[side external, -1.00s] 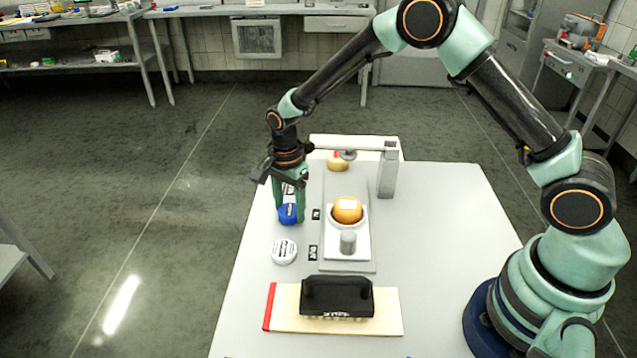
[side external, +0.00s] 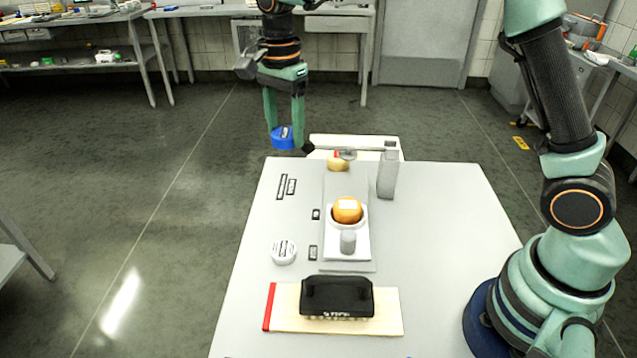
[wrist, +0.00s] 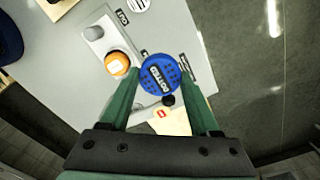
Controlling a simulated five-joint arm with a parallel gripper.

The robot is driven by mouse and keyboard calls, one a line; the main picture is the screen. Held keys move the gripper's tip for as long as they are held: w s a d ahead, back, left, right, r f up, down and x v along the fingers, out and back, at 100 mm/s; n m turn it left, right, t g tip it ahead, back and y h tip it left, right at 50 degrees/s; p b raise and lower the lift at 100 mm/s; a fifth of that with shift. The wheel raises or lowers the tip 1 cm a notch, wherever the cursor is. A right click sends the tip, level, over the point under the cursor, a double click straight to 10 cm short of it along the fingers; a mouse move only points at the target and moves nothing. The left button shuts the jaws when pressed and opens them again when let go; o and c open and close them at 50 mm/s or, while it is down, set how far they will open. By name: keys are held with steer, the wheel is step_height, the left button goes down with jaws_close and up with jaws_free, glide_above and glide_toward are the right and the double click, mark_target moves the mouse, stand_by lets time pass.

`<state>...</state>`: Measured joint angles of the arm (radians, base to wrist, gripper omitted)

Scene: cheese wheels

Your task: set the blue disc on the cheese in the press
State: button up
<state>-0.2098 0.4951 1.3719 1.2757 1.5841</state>
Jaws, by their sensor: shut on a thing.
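My gripper (side external: 285,130) is shut on the blue disc (side external: 283,138) and holds it up in the air at the far left of the table. In the wrist view the blue disc (wrist: 160,75) sits between the two green fingers, with lettering on its face. The orange cheese (side external: 347,209) sits in a white round holder in the press (side external: 347,266), a pale label on its top. It also shows in the wrist view (wrist: 117,63), left of the disc. The press's arm (side external: 355,142) reaches across at the back from a grey post (side external: 388,175).
A white disc (side external: 284,251) lies on the table left of the press. A grey cylinder (side external: 348,241) stands in front of the cheese. Another cheese (side external: 338,162) is at the back.

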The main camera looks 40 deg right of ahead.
step_height(320, 180, up, 6)
glide_above(348, 204)
steer(key=w, duration=0.1)
steer(key=s, duration=0.1)
step_height(348, 204, down, 20)
steer(key=shift+r, duration=0.15)
steer(key=o, duration=1.3)
steer(key=shift+o, duration=0.2)
